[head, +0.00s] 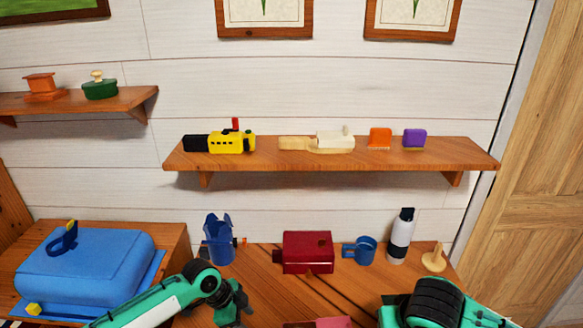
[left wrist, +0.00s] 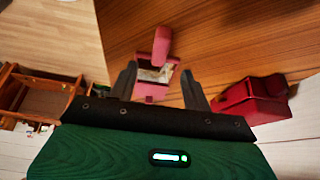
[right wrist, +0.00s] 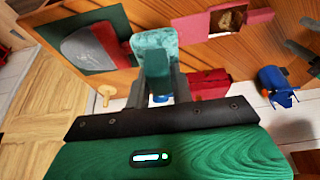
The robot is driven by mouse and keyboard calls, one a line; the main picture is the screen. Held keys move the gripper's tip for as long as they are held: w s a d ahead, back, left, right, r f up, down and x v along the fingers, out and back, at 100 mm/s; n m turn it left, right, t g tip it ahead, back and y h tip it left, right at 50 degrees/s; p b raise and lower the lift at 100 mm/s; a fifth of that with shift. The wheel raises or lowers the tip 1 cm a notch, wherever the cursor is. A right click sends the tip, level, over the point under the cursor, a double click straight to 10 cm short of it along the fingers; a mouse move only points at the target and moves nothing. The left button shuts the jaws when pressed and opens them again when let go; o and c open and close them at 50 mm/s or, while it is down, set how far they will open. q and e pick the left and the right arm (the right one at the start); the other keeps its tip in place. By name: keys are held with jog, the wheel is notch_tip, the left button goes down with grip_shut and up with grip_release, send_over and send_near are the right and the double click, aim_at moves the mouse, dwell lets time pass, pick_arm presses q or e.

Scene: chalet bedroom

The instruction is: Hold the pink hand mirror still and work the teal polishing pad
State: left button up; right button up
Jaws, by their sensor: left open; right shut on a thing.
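The pink hand mirror (left wrist: 150,90) lies on the wooden table top, its handle (left wrist: 162,42) pointing away in the left wrist view. Its pink edge shows at the bottom of the head view (head: 318,323), and it also shows in the right wrist view (right wrist: 222,22). My left gripper (left wrist: 158,78) is open, with one finger on each side of the mirror; I cannot tell whether they touch it. The teal polishing pad (right wrist: 154,39) is in my right gripper (right wrist: 158,82), which is shut on its grip. The pad is beside the mirror in the right wrist view.
A dark red box (head: 308,252), a blue mug (head: 366,250), a white bottle (head: 401,236) and a blue pitcher (head: 218,240) stand along the table's back. A dark green mat (right wrist: 88,48) carries a grey and red thing. A blue case (head: 85,265) is at left.

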jog(key=shift+f+b, duration=0.75)
jog(key=shift+b, duration=0.1)
pick_arm(q)
jog(key=b+x, duration=0.4)
jog(key=x, duration=0.4)
jog(key=shift+f, duration=0.25)
pick_arm(e)
notch_tip(320, 180, down, 4)
jog(key=shift+f, duration=0.25)
pick_arm(q)
jog(key=shift+w+d+f+b, duration=0.1)
jog(key=shift+d+f+b, duration=0.2)
jog(key=shift+f+b, duration=0.25)
pick_arm(e)
jog(key=shift+f, duration=0.25)
pick_arm(q)
jog(key=c, duration=1)
jog(key=shift+o, duration=0.2)
